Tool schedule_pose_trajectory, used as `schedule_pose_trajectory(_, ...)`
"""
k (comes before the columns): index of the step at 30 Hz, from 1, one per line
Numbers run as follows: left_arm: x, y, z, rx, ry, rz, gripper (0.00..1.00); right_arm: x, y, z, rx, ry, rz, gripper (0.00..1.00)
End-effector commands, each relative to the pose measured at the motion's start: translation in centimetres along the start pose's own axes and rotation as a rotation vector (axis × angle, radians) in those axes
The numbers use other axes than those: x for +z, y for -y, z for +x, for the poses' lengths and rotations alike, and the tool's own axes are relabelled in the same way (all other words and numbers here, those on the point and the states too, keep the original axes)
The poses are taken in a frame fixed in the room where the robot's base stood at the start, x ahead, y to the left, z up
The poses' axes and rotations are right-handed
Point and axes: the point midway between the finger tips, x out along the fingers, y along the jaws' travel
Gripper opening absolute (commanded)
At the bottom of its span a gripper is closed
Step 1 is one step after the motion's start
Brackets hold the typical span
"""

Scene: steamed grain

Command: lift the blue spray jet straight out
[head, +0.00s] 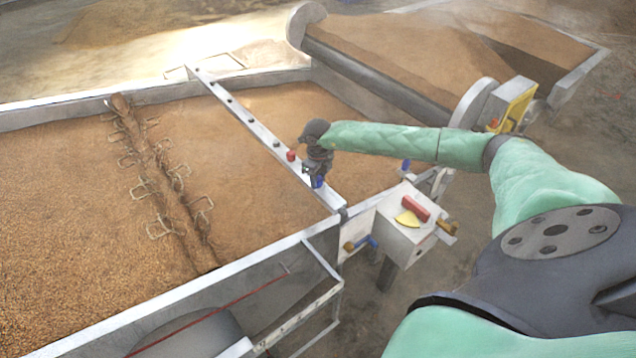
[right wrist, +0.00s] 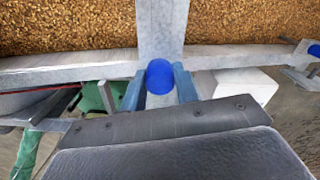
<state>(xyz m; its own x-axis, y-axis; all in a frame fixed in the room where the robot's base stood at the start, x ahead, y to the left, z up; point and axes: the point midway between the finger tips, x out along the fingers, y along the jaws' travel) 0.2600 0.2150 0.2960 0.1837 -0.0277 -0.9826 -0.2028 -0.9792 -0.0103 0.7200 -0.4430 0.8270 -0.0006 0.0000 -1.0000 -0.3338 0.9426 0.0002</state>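The blue spray jet (head: 317,182) stands at the near end of a pale metal bar (head: 262,133) that crosses the grain bed. My right gripper (head: 318,172) is over it from above and hides part of it. In the right wrist view, the jet's round blue top (right wrist: 160,77) sits between my two blue-grey fingertips, with no gap visible on either side. The jet appears to be still at the bar, not clear of it. My left gripper is not in view.
A red knob (head: 291,155) stands close by on the bar, with several dark ones farther along. A grey control box (head: 406,226) with red and yellow parts is right of the bar's near end. Another blue piece (head: 405,163) is to the right. A raking shaft (head: 150,165) lies in the grain.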

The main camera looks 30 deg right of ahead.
Motion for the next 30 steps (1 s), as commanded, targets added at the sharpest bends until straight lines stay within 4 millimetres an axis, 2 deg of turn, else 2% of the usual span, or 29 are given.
schedule_pose_trajectory(1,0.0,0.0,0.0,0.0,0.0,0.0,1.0,0.0,0.0,0.0,0.0,0.0,0.0,0.2)
schedule_pose_trajectory(3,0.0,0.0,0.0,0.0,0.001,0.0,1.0,0.0,0.0,0.0,0.0,0.0,0.0,0.07)
schedule_pose_trajectory(13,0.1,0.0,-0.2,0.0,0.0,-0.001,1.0,0.0,0.0,-0.5,0.0,0.001,0.0,0.07)
schedule_pose_trajectory(17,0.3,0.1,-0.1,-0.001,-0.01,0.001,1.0,0.1,0.1,-2.0,0.0,0.002,0.0,0.07)
schedule_pose_trajectory(21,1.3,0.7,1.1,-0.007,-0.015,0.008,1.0,0.1,0.1,-4.8,-0.001,0.003,0.0,0.07)
schedule_pose_trajectory(24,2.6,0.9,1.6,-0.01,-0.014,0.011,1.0,-2.6,0.2,-5.8,-0.002,-0.002,-0.001,0.07)
schedule_pose_trajectory(30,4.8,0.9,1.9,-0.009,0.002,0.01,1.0,-6.6,0.3,-8.2,-0.001,-0.001,0.0,0.07)
